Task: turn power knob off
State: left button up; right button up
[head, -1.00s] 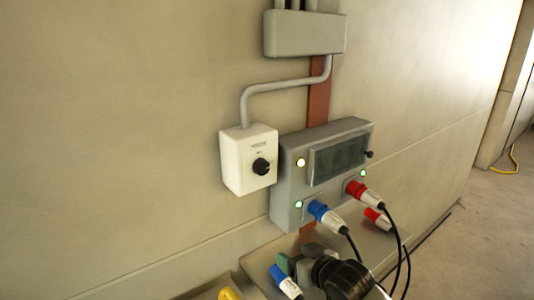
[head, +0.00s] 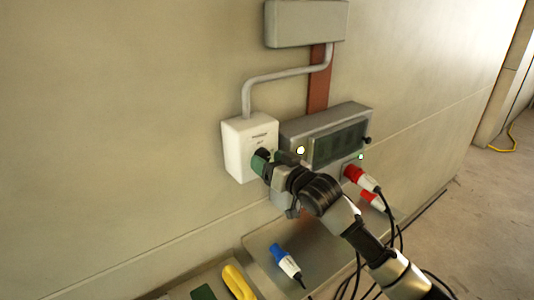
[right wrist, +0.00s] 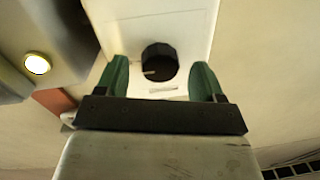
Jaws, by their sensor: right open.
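The black power knob (right wrist: 160,62) sits on the front of a white box (head: 238,150) mounted on the wall. A pale mark shows on the knob's face in the right wrist view. My right gripper (head: 262,160) is at the box front in the head view and partly covers the knob. In the right wrist view its two green fingers (right wrist: 160,80) are open, one on each side of the knob, with gaps between them and it. I cannot tell how far the fingertips are from the box face. My left gripper is not in view.
A grey panel (head: 327,118) with a lit lamp (head: 300,150) and dark window stands right of the white box. Below, a metal tray (head: 262,246) holds a blue plug (head: 285,262); a yellow object (head: 238,282) lies nearby.

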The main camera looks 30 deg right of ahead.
jog(key=shift+w+a, duration=0.1)
jog(key=shift+w, duration=0.35)
jog(key=c, duration=0.9)
